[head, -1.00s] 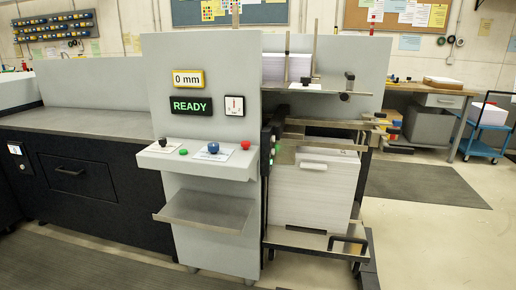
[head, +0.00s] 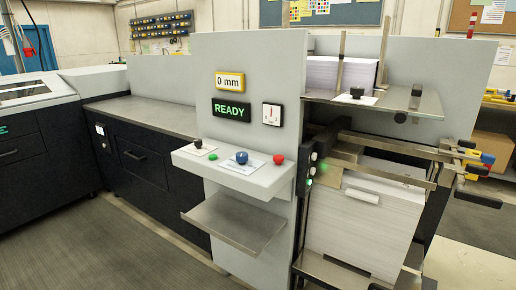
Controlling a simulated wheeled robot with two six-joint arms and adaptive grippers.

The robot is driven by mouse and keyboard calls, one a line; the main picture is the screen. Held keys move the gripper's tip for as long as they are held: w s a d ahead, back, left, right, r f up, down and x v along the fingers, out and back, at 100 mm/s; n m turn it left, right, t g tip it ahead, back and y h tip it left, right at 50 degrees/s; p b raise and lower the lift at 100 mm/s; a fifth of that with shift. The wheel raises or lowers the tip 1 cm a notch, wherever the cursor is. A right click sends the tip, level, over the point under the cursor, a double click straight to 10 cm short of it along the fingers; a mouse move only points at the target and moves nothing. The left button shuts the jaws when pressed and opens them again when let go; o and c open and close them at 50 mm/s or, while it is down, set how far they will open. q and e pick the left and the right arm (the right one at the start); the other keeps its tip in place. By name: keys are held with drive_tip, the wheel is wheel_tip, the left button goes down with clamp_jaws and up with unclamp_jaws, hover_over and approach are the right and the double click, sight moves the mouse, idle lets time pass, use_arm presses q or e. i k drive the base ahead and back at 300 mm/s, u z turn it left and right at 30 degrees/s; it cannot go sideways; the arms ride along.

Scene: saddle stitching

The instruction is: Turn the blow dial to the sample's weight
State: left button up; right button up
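The grey machine panel (head: 248,60) stands in the middle of the head view. Its control ledge (head: 262,188) carries a blue knob (head: 241,158) on a white card and a black knob (head: 198,143) on a pale card. Another black knob (head: 357,92) sits on a card on the upper feeder shelf. The lettering is too small to read, so I cannot tell which one is the blow dial. No sample sheet can be told apart. Neither of my grippers is in view.
A green button (head: 211,155) and a red button (head: 278,159) are beside the knobs. A sign reads READY (head: 231,110), another 0 mm (head: 229,82). A metal tray (head: 235,221) juts out below. A tall paper stack (head: 355,225) stands right, under metal bars. Floor at left front is clear.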

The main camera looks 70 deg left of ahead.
sight(242, 157)
drive_tip(key=u, duration=0.8)
drive_tip(key=i, duration=1)
drive_tip(key=u, duration=0.95)
